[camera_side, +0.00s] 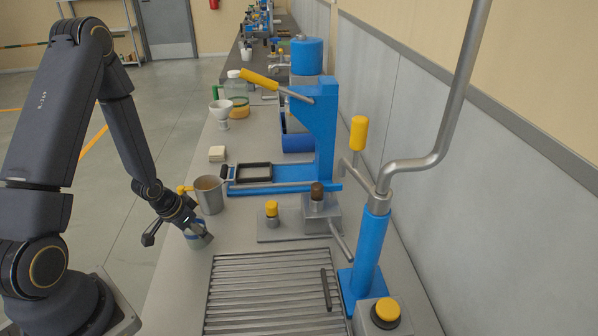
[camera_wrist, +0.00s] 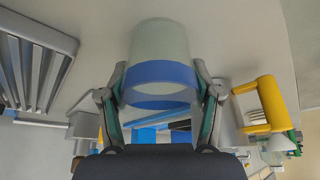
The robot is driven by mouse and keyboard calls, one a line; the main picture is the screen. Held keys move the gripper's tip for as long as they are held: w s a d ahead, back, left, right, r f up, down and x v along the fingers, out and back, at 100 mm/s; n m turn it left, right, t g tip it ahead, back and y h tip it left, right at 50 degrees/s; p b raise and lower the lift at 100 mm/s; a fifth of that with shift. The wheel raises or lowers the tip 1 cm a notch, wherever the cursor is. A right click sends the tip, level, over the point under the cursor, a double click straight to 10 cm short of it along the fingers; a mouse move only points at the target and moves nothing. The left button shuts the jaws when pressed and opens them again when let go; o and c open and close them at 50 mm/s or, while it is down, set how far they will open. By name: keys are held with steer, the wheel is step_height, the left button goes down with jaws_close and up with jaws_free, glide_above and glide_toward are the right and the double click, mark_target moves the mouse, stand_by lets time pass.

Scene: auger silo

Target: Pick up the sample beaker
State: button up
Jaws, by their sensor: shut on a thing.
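The sample beaker (camera_wrist: 160,45) is a pale, see-through cup with a blue band. In the wrist view it sits between the two fingers of my gripper (camera_wrist: 161,90), which press on the band from both sides. In the side view the beaker (camera_side: 199,241) is near the left edge of the bench, left of the slatted grate, with my gripper (camera_side: 192,224) shut around its upper part. It looks about upright. My gripper partly covers it in the side view, and I cannot tell whether its base touches the bench.
A metal cup (camera_side: 209,196) with a yellow handle stands just behind the beaker. The slatted grate (camera_side: 265,292) lies to the right, with a blue post (camera_side: 369,252) and bent pipe beyond. A yellow-knobbed valve plate (camera_side: 271,214) and a blue press (camera_side: 318,130) stand farther back.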

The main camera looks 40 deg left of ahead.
steer(key=shift+c, duration=1.4)
steer(key=shift+r, duration=0.1)
